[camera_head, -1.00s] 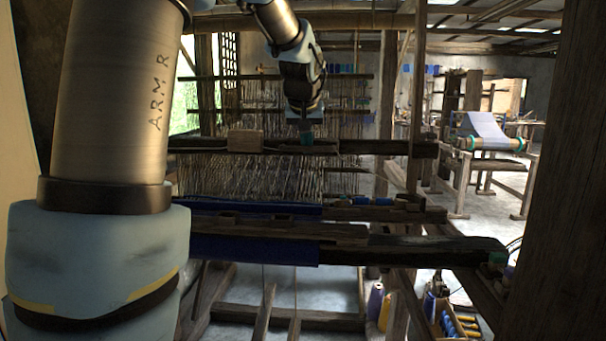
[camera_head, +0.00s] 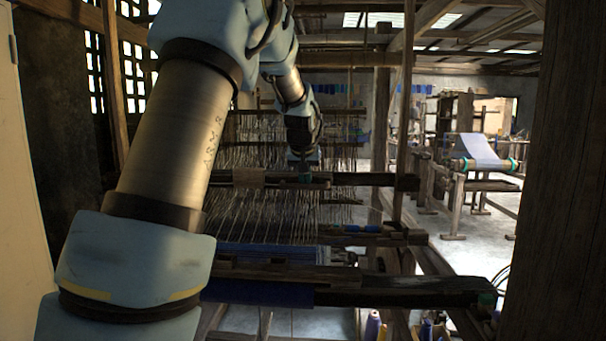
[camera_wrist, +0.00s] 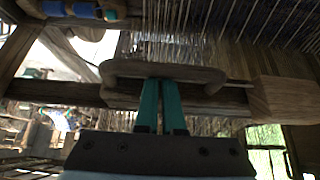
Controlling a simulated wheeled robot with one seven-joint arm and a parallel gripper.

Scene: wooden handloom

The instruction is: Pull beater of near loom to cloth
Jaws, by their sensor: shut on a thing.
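The near loom's beater (camera_head: 365,180) is a dark wooden bar across the warp threads. The blue cloth (camera_head: 258,291) hangs over the front of the loom, and its woven edge (camera_head: 265,252) lies behind the front beam. The beater stands apart from the cloth, with bare warp between them. My gripper (camera_head: 305,174) is at the beater. In the wrist view, its teal fingers (camera_wrist: 160,104) are shut on the rounded wooden handle (camera_wrist: 195,73) fixed along the bar. The fingertips are partly hidden by the handle.
A pale wooden block (camera_wrist: 290,98) sits on the bar beside the handle. The front beam (camera_head: 400,288) crosses below my arm. A thick dark post (camera_head: 553,170) stands at the right. Another loom with pale cloth (camera_head: 478,147) is farther back, with open floor before it.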

